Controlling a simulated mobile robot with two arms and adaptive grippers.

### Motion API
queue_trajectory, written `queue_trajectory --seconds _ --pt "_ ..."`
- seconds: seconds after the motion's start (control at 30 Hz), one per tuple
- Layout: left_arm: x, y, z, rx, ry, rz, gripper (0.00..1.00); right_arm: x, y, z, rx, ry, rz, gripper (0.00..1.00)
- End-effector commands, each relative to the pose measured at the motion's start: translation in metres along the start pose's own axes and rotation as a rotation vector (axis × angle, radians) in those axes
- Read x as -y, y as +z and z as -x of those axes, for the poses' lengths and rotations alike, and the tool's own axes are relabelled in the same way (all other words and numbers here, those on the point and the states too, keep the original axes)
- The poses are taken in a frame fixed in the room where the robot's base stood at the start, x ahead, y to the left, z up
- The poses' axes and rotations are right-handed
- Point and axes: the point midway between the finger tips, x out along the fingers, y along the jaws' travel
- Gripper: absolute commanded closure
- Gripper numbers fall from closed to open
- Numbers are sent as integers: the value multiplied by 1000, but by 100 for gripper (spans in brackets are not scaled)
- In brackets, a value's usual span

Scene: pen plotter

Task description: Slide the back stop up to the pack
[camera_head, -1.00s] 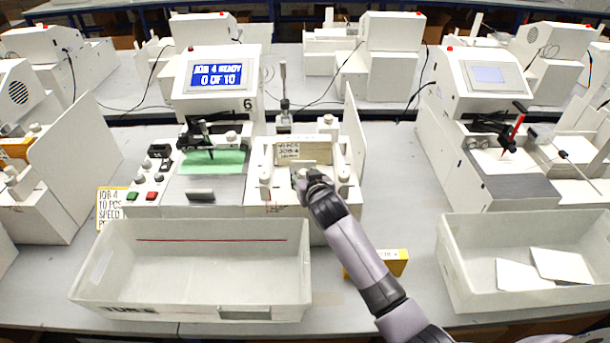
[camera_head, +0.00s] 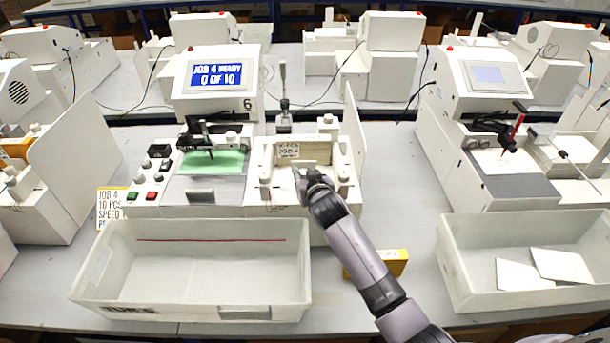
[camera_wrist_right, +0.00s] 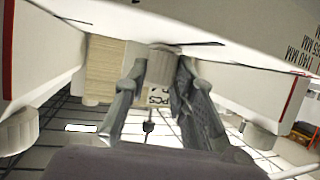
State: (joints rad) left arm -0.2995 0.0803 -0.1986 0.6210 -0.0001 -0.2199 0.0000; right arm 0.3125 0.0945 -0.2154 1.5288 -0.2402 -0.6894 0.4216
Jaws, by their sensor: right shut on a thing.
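My right gripper (camera_head: 308,174) reaches into the white feeder (camera_head: 262,163) beside plotter 6 from the front. The rest of the stop is mostly hidden by the gripper. The pack (camera_head: 288,150), with a printed label, stands in the feeder just behind and left of the gripper. Its layered tan side (camera_wrist_right: 105,68) shows in the wrist view. I cannot tell whether stop and pack touch. My left gripper is not in view.
A screen (camera_head: 216,75) reads "JOB 4 READY". An empty white bin (camera_head: 200,262) stands in front. A yellow box (camera_head: 392,262) lies near my right forearm. A tall white panel (camera_head: 354,135) bounds the feeder on the right.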

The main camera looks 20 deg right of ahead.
Motion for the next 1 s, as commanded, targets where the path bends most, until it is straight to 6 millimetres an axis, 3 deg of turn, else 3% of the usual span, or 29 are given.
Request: queue_trajectory --seconds 0.3,0.63,0.67,1.0 --pt "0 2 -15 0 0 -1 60 -9 -13 -35 -1 3 4 100" --pt "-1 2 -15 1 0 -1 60 -10 -15 -37 1 2 5 100" --pt "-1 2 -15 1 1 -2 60 -10 -15 -37 1 2 5 76" --pt "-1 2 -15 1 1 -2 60 -10 -15 -37 0 1 2 56"
